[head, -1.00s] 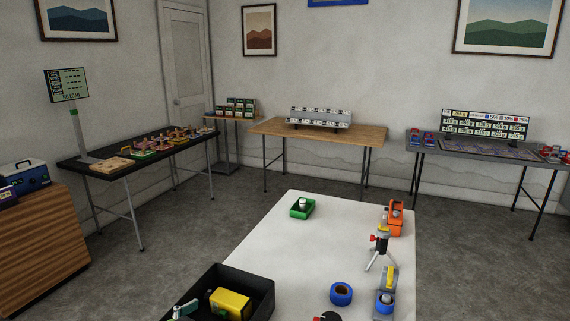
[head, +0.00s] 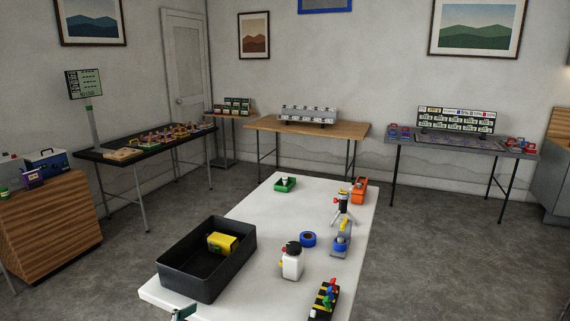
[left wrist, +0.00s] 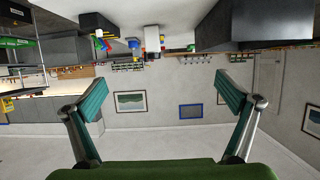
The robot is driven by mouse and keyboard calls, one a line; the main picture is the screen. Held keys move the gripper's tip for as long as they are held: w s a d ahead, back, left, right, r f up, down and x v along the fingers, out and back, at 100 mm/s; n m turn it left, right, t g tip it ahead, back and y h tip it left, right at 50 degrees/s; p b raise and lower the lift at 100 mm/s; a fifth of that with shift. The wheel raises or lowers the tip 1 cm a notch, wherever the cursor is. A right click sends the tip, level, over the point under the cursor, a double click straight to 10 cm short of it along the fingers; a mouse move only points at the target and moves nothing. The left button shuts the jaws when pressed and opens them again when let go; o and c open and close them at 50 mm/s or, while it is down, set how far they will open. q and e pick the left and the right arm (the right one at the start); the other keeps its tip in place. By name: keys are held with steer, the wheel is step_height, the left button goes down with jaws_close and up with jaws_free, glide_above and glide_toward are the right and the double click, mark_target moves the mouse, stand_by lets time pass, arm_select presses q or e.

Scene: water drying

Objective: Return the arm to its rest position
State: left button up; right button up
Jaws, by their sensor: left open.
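My left gripper (left wrist: 162,98) shows in the left wrist view with its two teal fingers spread wide and nothing between them. Beyond the fingers that view shows the room upside down, with wall pictures and floor-side objects inverted. In the head view only a small teal part of my left gripper (head: 183,312) shows at the bottom edge, in front of the white table (head: 225,292) and below the black bin (head: 190,287). The rest of the left arm is hidden below the frame. My right gripper is in neither view.
The bin holds a yellow box (head: 222,243). A white bottle with a black top (head: 292,264), blue tape roll (head: 308,240), small tripod (head: 343,208), orange item (head: 359,191), green tray (head: 285,185) and striped block (head: 323,300) stand on the table. Floor around it is clear.

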arm_select(q)
steer(key=s+a+f+n+g+y, duration=0.15)
steer(key=s+f, duration=0.35)
steer(key=f, duration=0.8)
steer(key=s+a+f+g+y, duration=0.1)
steer(key=s+a+f+g, duration=0.3)
steer(key=f, duration=0.8)
steer(key=s+a+f+n+y, duration=0.15)
steer(key=s+f, duration=0.45)
steer(key=f, duration=0.7)
steer(key=s+f+g, duration=0.2)
steer(key=s+f, duration=0.4)
steer(key=s, duration=0.6)
steer(key=s+f+g+y, duration=0.1)
steer(key=s+f, duration=0.5)
steer(key=s, duration=0.6)
steer(key=s+f+g, duration=0.3)
steer(key=s+f, duration=0.3)
steer(key=s, duration=0.7)
steer(key=shift+a+f+m, duration=0.15)
steer(key=shift+a+m, duration=0.25)
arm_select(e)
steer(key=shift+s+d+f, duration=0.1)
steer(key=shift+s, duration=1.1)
arm_select(q)
steer(key=shift+w, duration=0.1)
steer(key=shift+c, duration=0.5)
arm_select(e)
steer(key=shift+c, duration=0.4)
